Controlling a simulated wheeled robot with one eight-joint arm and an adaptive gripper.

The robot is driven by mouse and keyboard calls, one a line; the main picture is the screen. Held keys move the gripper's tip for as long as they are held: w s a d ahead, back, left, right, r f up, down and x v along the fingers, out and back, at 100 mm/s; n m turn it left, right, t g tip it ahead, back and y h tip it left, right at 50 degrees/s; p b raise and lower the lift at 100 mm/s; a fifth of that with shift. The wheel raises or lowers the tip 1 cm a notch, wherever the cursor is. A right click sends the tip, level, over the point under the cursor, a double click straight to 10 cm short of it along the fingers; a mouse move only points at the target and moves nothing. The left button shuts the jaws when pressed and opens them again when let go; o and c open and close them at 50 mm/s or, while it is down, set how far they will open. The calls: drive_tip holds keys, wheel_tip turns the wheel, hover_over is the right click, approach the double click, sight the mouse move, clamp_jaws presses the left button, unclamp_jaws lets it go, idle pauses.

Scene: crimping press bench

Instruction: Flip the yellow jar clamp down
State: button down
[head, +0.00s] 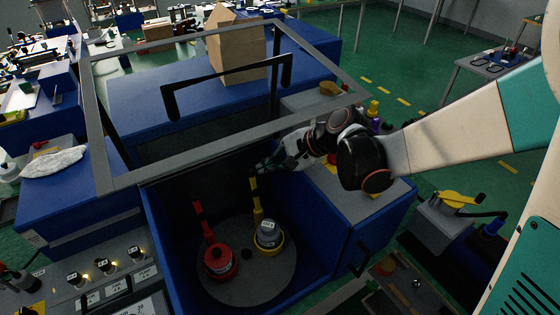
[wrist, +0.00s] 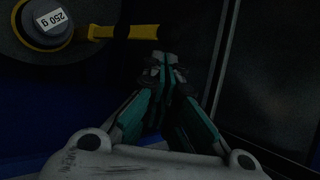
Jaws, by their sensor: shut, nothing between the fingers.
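The yellow jar clamp (head: 257,205) is a long lever on a yellow ring around a grey jar (head: 268,232) labelled 250 g in the wrist view (wrist: 52,22). In the head view its lever points up from the ring. In the wrist view the yellow lever (wrist: 105,32) runs right from the jar to a dark tip. My gripper (head: 262,168) is shut and empty, by the lever's upper end. In the wrist view its fingertips (wrist: 162,68) lie just below the lever tip; I cannot tell whether they touch.
A red clamp (head: 222,258) with a raised red lever stands left of the jar on a round grey plate (head: 245,285). Blue cabinet walls enclose them. A grey frame with a black handle (head: 225,75) stands above the opening.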

drive_tip(key=shift+x, duration=0.85)
drive_tip(key=shift+s+d+r, duration=0.1)
drive_tip(key=shift+s+d, duration=0.35)
drive_tip(key=shift+s, duration=0.25)
drive_tip(key=shift+s+d+f, duration=0.1)
drive_tip(key=shift+s+d, duration=0.3)
drive_tip(key=shift+s, duration=0.3)
drive_tip(key=shift+s+d+r, duration=0.1)
drive_tip(key=shift+s+d, duration=0.35)
drive_tip(key=shift+s, duration=0.25)
drive_tip(key=shift+s+d, duration=0.1)
drive_tip(key=shift+s, duration=0.05)
drive_tip(key=shift+s+d+r, duration=0.2)
drive_tip(key=shift+s+d, duration=0.1)
drive_tip(key=shift+s, duration=0.2)
drive_tip(key=v, duration=1.2)
